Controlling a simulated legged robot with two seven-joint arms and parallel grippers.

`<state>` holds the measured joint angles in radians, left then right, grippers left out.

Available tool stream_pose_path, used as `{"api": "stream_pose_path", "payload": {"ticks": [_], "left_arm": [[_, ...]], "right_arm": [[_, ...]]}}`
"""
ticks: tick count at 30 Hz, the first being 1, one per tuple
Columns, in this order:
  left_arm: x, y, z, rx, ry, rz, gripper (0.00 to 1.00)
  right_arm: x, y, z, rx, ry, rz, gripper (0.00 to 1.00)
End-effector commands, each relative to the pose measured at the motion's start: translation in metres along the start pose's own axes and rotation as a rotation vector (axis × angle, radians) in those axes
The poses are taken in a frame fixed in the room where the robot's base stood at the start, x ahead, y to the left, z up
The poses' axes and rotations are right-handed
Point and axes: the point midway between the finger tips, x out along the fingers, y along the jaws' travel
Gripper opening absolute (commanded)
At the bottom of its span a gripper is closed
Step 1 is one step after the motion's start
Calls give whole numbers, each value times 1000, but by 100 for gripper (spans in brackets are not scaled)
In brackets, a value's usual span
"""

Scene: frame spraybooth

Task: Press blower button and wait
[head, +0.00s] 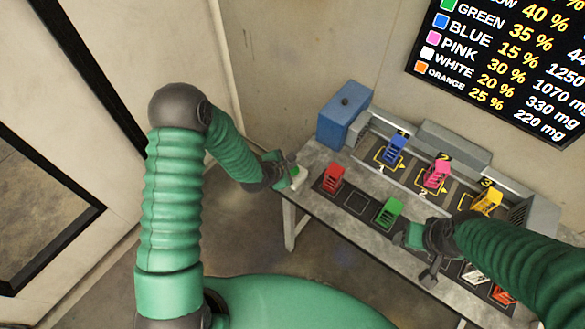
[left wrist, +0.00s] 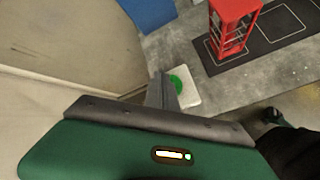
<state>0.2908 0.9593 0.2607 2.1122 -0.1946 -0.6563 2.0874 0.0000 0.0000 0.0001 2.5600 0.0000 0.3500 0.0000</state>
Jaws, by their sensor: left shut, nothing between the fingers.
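The blower button is a green disc (left wrist: 176,84) on a white square base (left wrist: 191,97) near the left end of the table. In the head view the green button (head: 295,171) shows right beside my left gripper (head: 283,173). My left gripper's fingers (left wrist: 163,91) are shut with nothing between them. In the left wrist view they overlap the button's left edge. I cannot tell whether they touch or press it. My right gripper (head: 430,273) is over the front of the table near the green frame. Its finger gap is unclear.
A red frame (head: 333,178) and a green frame (head: 389,212) stand on the table (head: 312,160), with white and orange frames farther right. Blue (head: 395,149), pink (head: 436,174) and yellow (head: 487,201) frames stand in numbered spots behind. A blue box (head: 343,119) is at the back left.

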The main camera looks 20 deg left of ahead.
Motion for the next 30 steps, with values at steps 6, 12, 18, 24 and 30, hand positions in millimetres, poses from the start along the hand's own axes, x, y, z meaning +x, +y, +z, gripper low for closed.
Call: {"api": "stream_pose_path", "payload": {"ticks": [6, 12, 18, 24, 30], "left_arm": [[0, 0, 1, 2, 0, 0, 0], [0, -1, 1, 1, 0, 0, 0], [5, -5, -4, 1, -1, -1, 0], [4, -4, -3, 1, -1, 0, 0], [5, -5, -4, 1, -1, 0, 0]], "right_arm": [[0, 0, 0, 0, 0, 0, 65], [0, 0, 0, 0, 0, 0, 65], [6, 0, 1, 0, 0, 0, 65], [5, 0, 1, 0, 0, 0, 65], [6, 0, 1, 0, 0, 0, 65]]}}
